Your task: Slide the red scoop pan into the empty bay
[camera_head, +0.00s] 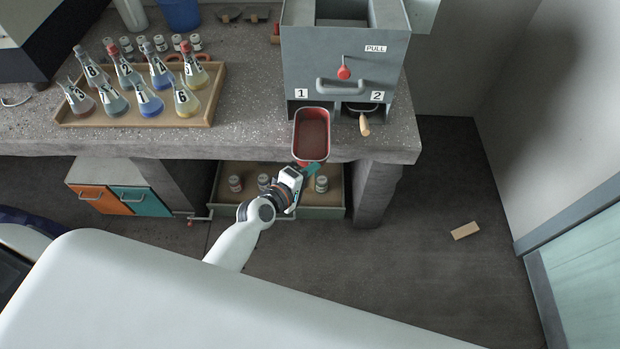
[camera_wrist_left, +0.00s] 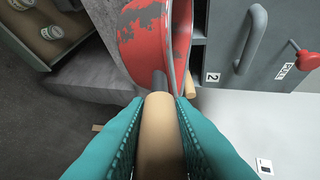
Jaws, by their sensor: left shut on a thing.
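The red scoop pan (camera_head: 312,134) is in front of the bay labelled 1 on the grey dispenser (camera_head: 340,62). Its far end is at that bay's opening, and its near end reaches over the bench's front edge. Whether its far end is inside the bay, I cannot tell. In the left wrist view the pan's red, worn side (camera_wrist_left: 142,35) is ahead of the fingers. My left gripper (camera_head: 309,170) is shut on the pan's wooden handle (camera_wrist_left: 158,130), between teal fingers. Bay 2 holds a dark pan with a wooden handle (camera_head: 364,125). My right gripper is out of view.
A wooden tray (camera_head: 72,119) of numbered flasks stands left on the concrete bench (camera_head: 250,125). Below the bench, an open drawer (camera_head: 322,212) with several jars lies under my left gripper. A red knob (camera_head: 344,73) and grey handle are on the dispenser's front. A wooden block (camera_head: 465,231) lies on the floor.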

